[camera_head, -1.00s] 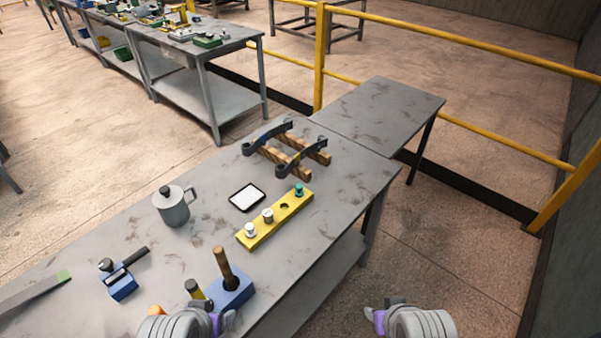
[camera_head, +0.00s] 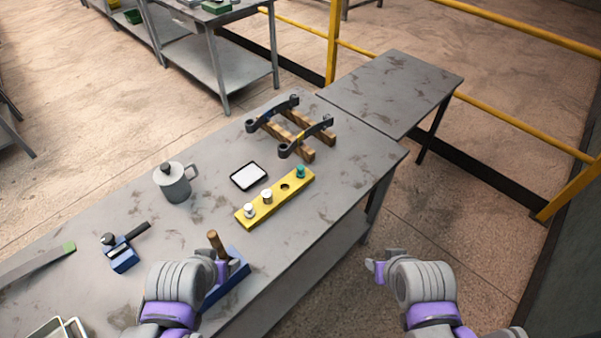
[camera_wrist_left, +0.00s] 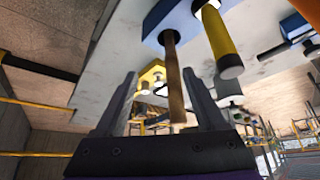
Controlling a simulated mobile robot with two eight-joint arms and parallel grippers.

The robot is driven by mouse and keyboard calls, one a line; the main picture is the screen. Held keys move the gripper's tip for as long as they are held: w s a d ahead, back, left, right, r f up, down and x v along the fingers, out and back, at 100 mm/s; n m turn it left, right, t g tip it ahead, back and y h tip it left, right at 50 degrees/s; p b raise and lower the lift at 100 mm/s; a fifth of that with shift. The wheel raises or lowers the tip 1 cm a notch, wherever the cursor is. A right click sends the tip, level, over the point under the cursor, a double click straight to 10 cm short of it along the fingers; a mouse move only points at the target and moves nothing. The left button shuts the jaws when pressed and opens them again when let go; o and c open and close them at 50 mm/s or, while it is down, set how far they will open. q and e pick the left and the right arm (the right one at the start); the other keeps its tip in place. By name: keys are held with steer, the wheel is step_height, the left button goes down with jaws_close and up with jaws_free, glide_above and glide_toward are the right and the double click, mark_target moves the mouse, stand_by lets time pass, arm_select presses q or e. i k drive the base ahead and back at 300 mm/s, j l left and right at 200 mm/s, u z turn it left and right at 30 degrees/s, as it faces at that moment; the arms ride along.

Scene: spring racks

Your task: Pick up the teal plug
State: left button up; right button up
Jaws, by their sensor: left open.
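The teal plug (camera_head: 300,171) stands at the far right end of a yellow block (camera_head: 262,210) on the grey table. The block also holds two white plugs (camera_head: 267,196) and shows one empty hole between the white plugs and the teal one. My left gripper (camera_head: 222,262) is at the table's front edge beside a blue block with a wooden handle, well short of the teal plug. In the left wrist view its fingers (camera_wrist_left: 160,105) are apart, with the handle seen between them. My right gripper (camera_head: 375,268) hangs over the floor right of the table; its jaw gap is unclear.
A blue block (camera_head: 228,284) with an upright wooden handle (camera_head: 217,244) stands close to my left gripper. A blue vise-like tool (camera_head: 122,256) lies at left.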

mark_target(300, 174)
steer(key=i+l, duration=0.1)
steer(key=l, duration=0.6)
steer(key=i+l+z, duration=0.1)
steer(key=i, duration=0.3)
steer(key=i+l, duration=0.2)
steer(key=i, duration=0.15)
steer(key=z, duration=0.05)
